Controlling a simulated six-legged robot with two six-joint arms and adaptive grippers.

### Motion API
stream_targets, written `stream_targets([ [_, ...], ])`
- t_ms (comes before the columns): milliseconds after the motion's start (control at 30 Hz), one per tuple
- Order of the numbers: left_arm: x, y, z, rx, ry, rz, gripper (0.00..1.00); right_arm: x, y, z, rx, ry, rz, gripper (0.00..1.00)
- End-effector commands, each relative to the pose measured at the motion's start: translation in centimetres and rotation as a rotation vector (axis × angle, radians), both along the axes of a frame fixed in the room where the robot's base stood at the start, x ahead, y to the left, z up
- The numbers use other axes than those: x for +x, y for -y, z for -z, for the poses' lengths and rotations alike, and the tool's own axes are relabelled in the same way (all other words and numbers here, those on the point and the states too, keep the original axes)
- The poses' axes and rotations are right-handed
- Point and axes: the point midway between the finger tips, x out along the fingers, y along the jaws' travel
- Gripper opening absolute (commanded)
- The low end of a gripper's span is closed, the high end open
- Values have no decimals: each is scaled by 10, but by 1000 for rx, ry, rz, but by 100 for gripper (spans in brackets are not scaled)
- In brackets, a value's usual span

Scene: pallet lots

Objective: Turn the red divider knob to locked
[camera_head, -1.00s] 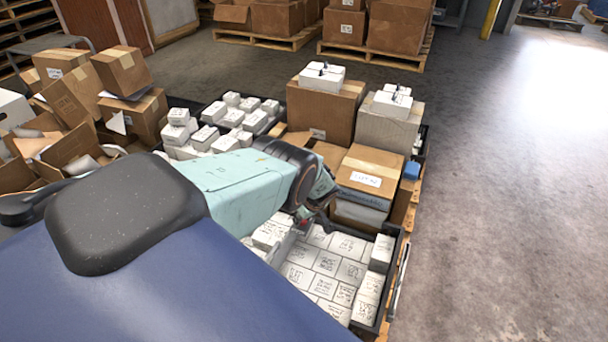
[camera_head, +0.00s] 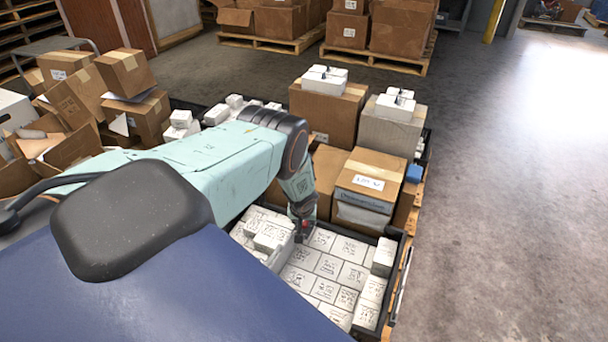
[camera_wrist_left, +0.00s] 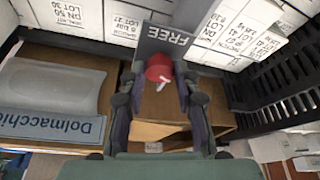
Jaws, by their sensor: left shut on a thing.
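In the left wrist view, the red divider knob (camera_wrist_left: 158,66) sits between the fingertips of my left gripper (camera_wrist_left: 159,84), which is shut on it. A white pointer on the knob slants down and to the right. A dark plate lettered FREE (camera_wrist_left: 167,42) stands right behind the knob. In the head view, my left gripper (camera_head: 303,234) points down over the black tray (camera_head: 398,262) of white boxes, and the knob is mostly hidden there. My right gripper is not in view.
A brown carton with a label (camera_head: 369,182) stands just right of the gripper, and a larger carton (camera_head: 326,108) stands behind. White lettered boxes (camera_head: 327,265) fill the tray. Loose cartons (camera_head: 127,72) pile up at the left. The floor at the right is clear.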

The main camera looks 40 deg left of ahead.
Motion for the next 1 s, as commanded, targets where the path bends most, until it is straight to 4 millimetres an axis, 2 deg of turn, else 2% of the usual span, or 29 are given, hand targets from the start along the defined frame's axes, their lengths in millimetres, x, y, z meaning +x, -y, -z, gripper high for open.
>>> stream_targets([
  [300, -1, 0, 1, -1, 0, 47, 0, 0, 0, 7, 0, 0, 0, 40],
  [833, -1, 0, 0, -1, -1, 57, 0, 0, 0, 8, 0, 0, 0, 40],
  [867, -1, 0, 0, -1, -1, 57, 32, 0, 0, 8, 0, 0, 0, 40],
  [1000, -1, 0, 0, -1, -1, 57, 44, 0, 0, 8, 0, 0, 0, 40],
])
